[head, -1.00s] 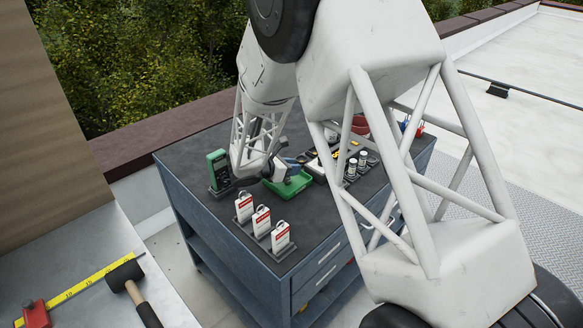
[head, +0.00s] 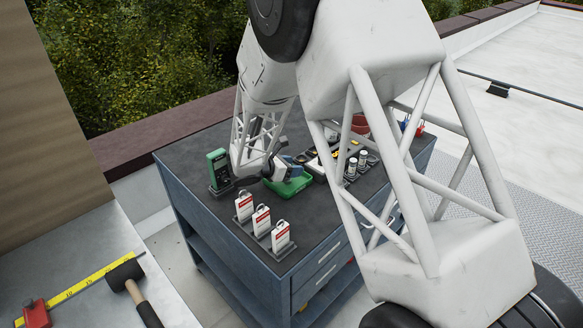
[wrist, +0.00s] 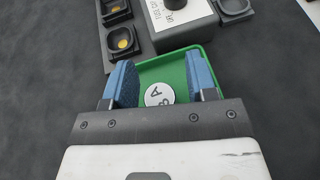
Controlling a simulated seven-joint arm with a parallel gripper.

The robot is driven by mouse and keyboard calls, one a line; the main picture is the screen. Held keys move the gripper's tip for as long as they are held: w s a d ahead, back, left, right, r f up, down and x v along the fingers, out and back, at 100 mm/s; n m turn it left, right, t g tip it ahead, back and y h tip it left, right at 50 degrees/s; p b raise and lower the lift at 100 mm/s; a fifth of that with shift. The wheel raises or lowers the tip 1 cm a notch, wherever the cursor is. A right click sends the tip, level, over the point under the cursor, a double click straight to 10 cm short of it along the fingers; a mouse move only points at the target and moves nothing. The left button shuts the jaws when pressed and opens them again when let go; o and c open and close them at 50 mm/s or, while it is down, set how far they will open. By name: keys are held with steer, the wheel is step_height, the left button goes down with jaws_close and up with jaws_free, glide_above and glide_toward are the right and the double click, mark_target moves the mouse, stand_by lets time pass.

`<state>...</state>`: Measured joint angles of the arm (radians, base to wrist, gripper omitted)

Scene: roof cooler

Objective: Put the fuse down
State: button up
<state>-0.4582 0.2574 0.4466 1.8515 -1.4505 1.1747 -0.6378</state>
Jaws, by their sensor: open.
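My gripper (wrist: 160,68) is open, its two blue fingers spread above a green tray (wrist: 172,72). A white round face with dark lettering, including an "A" (wrist: 159,94), shows between the fingers, apart from both. It looks like the end of the fuse, standing in or over the tray; its height is hard to tell. In the head view my gripper (head: 290,162) is low over the green tray (head: 292,188) on the dark cart top, and the fuse cannot be made out there.
Left of the tray stands a green meter (head: 217,170). Several white-and-red tags (head: 262,220) stand in front. White cylinders (head: 357,163) sit in dark holders at right.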

steer(key=v, duration=1.2)
stand_by(0.8)
steer(key=s+d+r+m+g+y, duration=0.25)
steer(key=s+d+r+m, duration=0.4)
steer(key=d, duration=0.35)
steer(key=s+d+r+m+g+y, duration=0.1)
steer(key=s+d+r+m+g, duration=0.4)
steer(key=s+d, duration=0.4)
steer(key=s+d+r+m+y, duration=0.2)
steer(key=s+d+m, duration=0.1)
steer(key=s, duration=0.4)
steer(key=s+d+r+m+t+y, duration=0.1)
steer(key=s+d+r+m+y, duration=0.1)
steer(key=s+m, duration=0.4)
steer(key=s+d+r+m+t+y, duration=0.1)
steer(key=s+d+r+m+y, duration=0.1)
steer(key=s, duration=0.8)
steer(key=shift+d+m+y, duration=0.85)
steer(key=shift+d+m, duration=0.25)
steer(key=shift+m, duration=0.15)
steer(key=shift+r+t, duration=0.15)
steer(key=shift+t, duration=0.1)
